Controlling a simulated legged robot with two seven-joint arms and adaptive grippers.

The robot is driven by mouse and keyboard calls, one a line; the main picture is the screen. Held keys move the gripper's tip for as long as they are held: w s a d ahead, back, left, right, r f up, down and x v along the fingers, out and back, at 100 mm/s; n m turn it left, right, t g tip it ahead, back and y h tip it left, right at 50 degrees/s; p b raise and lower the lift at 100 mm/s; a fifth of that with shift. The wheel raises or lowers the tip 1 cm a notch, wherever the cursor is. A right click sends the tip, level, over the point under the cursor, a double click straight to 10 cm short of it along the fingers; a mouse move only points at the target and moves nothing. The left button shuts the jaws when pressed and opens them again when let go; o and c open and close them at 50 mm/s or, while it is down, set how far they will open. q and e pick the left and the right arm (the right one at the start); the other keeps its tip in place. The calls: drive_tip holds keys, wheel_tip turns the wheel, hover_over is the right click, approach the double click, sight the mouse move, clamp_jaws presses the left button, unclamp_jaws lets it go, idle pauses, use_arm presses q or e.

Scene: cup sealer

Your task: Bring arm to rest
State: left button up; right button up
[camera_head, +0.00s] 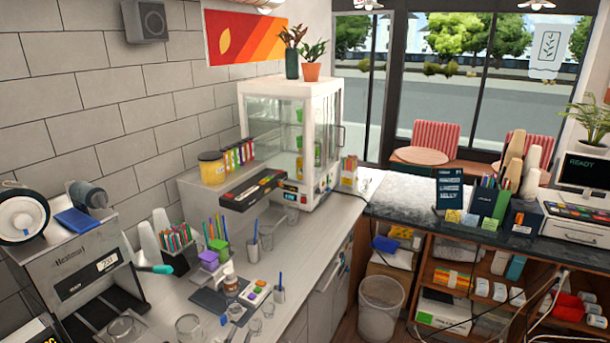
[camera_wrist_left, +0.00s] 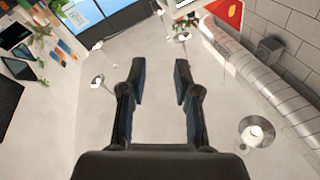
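My left gripper (camera_wrist_left: 160,68) shows in the left wrist view. Its two dark fingers are spread apart, with nothing between them, and it points up at the pale ceiling. I cannot make out either gripper or arm in the head view. The cup sealer (camera_head: 85,262), a grey machine with a small display, stands on the counter at the left of the head view. My right gripper is in neither view.
The light counter (camera_head: 325,235) holds several cups, a pen cup (camera_head: 178,252), small containers and a white display cabinet (camera_head: 318,140). A dark counter (camera_head: 405,195) with open shelves is at the right. A bin (camera_head: 381,303) stands on the floor. Ceiling lamps (camera_wrist_left: 257,132) hang around my left gripper's view.

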use_arm(q)
drive_tip(key=s+a+f+n+g+y, duration=0.3)
drive_tip(key=s+f+g, duration=0.1)
drive_tip(key=s+f, duration=0.35)
drive_tip(key=s+a+f+n+g+y, duration=0.35)
drive_tip(key=s+f, duration=0.25)
drive_tip(key=f, duration=0.2)
drive_tip(key=s+d+f+m+g+h, duration=0.1)
drive_tip(key=s+f+g, duration=0.3)
drive_tip(key=s, duration=0.7)
drive_tip(key=s+d+f+m+g+h, duration=0.15)
drive_tip(key=s+f+g, duration=0.3)
drive_tip(key=s, duration=0.55)
wheel_tip(320, 180, down, 33)
drive_tip(key=s+g+b, duration=0.2)
drive_tip(key=s+b, duration=0.1)
drive_tip(key=b, duration=0.3)
drive_tip(key=s+a+f+b, duration=0.3)
drive_tip(key=s+f+b, duration=0.1)
drive_tip(key=s+f, duration=1.2)
wheel_tip(320, 180, down, 2)
drive_tip(key=shift+s+a+f+n+g+y, duration=0.2)
drive_tip(key=shift+f+n+g+y, duration=0.1)
drive_tip(key=shift+g, duration=0.1)
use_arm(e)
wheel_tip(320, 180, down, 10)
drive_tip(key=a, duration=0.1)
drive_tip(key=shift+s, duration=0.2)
